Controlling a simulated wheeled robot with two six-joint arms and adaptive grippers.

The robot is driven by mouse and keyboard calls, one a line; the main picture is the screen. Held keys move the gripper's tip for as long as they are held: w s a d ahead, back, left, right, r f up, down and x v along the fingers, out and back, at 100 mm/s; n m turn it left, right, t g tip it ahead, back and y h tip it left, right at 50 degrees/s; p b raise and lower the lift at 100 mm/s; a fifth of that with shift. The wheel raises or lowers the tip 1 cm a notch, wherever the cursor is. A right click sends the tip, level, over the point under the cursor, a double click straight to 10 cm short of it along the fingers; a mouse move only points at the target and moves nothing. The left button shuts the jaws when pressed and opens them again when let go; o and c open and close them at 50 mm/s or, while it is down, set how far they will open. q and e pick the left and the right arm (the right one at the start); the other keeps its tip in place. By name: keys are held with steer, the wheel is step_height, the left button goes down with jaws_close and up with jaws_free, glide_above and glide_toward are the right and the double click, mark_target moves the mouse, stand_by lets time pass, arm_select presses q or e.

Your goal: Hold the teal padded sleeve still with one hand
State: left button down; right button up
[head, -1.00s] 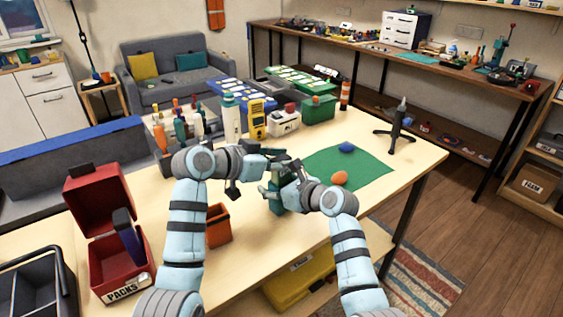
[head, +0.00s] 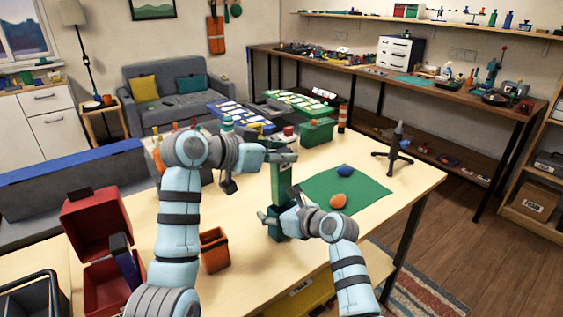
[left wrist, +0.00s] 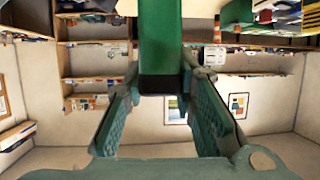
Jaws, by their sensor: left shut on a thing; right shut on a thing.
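The teal padded sleeve (head: 274,231) stands upright on the table, left of the green mat. My right gripper (head: 278,218) is shut on it near its upper part and hides some of it. A tall green piece (head: 281,186) rises upright above the sleeve; where its lower end meets the sleeve is partly hidden. My left gripper (head: 280,157) is shut on this green piece near its top. In the left wrist view the green piece (left wrist: 160,45) runs between the two teal-padded fingers.
A green mat (head: 365,187) with a blue lump (head: 344,169) and an orange lump (head: 338,201) lies to the right. A black tripod stand (head: 394,150) is behind it. An orange bin (head: 214,250) and an open red box (head: 97,222) stand left. Bare table lies around the sleeve.

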steer(key=shift+s+f, duration=0.1)
steer(key=shift+f, duration=0.1)
steer(key=o, duration=1.2)
steer(key=shift+c, duration=0.2)
steer(key=shift+o, duration=1.2)
steer(key=shift+a+r, duration=0.1)
steer(key=shift+a, duration=0.05)
